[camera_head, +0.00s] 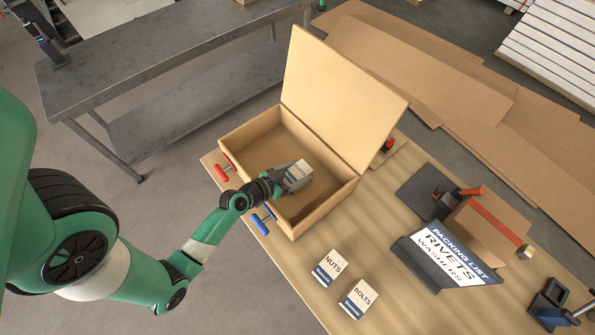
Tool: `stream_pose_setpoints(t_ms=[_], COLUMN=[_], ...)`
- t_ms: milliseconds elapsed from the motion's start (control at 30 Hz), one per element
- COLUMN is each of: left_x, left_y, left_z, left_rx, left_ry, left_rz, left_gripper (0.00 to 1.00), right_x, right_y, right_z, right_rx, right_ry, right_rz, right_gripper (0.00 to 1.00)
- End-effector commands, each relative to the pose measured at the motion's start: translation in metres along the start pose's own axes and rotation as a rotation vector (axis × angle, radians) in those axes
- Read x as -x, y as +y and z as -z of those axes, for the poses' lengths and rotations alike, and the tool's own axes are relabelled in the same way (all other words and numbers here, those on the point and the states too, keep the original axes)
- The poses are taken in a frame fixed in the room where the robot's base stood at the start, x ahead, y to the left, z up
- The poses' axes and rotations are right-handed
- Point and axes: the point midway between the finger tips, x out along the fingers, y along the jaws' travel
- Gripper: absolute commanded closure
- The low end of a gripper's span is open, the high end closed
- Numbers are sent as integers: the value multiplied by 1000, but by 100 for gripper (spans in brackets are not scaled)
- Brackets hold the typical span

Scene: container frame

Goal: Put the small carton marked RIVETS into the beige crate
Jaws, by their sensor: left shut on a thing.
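The beige crate (322,213) stands on the wooden table with its tall lid (342,95) raised at the back. My left gripper (285,180) reaches over the crate's front wall and is shut on a small white carton (300,170). The carton is tilted and lies within the crate's outline; I cannot tell whether it touches the floor of the crate. Its lettering is too small to read here. A sign (446,258) headed PACKING LIST reads RIVETS and WASHERS. My right gripper is not in view.
Cartons marked NUTS (330,267) and BOLTS (358,299) stand in front of the crate. A red-handled tool (223,171) and a blue-handled one (262,222) lie by its front edge. A brown box (480,240) stands behind the sign. A grey metal bench (150,55) is at the upper left.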

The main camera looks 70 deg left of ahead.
Motion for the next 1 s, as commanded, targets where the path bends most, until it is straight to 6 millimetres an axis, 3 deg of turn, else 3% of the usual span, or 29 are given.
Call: stream_pose_setpoints(t_ms=[300,333,467,733,867,900,1000], left_x=[-2,-2,-2,-2,3,6,27], left_y=[0,0,1,1,1,1,0], left_z=[-8,-9,-11,-11,0,7,-1], left_rx=[0,0,1,0,1,1,4], left_ry=[-3,-7,-10,-13,-13,-12,-10], left_rz=[0,-1,-2,-2,-2,-2,3], left_gripper=[100,26,3,0,0,0,0], right_x=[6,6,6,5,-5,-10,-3], right_y=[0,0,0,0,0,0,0], right_z=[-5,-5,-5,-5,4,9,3], right_rx=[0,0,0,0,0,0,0], right_ry=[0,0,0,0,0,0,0], right_rz=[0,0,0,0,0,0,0], right_gripper=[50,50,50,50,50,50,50])
